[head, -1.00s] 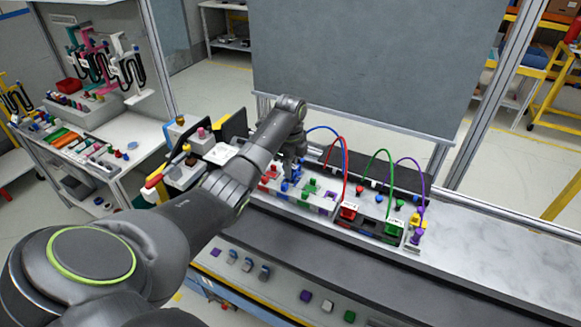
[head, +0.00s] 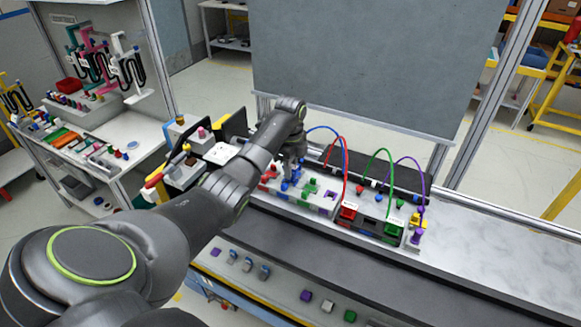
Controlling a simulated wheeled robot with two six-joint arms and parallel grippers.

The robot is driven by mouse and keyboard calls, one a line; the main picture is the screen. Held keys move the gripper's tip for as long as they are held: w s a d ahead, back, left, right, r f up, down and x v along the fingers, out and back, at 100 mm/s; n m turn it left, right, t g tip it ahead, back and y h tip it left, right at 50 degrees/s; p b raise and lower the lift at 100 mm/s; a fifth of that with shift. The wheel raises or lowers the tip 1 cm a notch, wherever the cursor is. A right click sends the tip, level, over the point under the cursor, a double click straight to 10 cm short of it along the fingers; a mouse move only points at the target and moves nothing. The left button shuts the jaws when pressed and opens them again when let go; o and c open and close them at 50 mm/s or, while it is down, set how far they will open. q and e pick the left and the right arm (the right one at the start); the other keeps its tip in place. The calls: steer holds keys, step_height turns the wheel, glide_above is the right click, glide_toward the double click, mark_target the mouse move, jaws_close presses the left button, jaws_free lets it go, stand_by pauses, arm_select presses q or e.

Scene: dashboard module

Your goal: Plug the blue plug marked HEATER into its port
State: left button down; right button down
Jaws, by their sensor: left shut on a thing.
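My left gripper (head: 290,171) points down over the near-left module of the dashboard, and its fingers are small and partly hidden by my own arm. It is shut on the blue plug (head: 296,176), low at the row of coloured ports. A blue piece (head: 284,186) shows just below it on the module (head: 300,202). A blue cable (head: 322,128) arcs up behind the gripper to the right. The HEATER marking cannot be read, and I cannot tell whether the plug is seated. My right gripper is not in view.
Right of the gripper stand green and purple connectors (head: 329,195), then a second module with red (head: 348,212) and green blocks (head: 392,231). Red, green (head: 378,151) and purple cables arch above. A grey panel (head: 365,65) stands behind. The bench's right end (head: 480,240) is clear.

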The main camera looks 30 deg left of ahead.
arm_select(q)
steer(key=shift+f+b, duration=0.3)
steer(key=shift+f, duration=0.5)
steer(key=c, duration=1.2)
jaws_free()
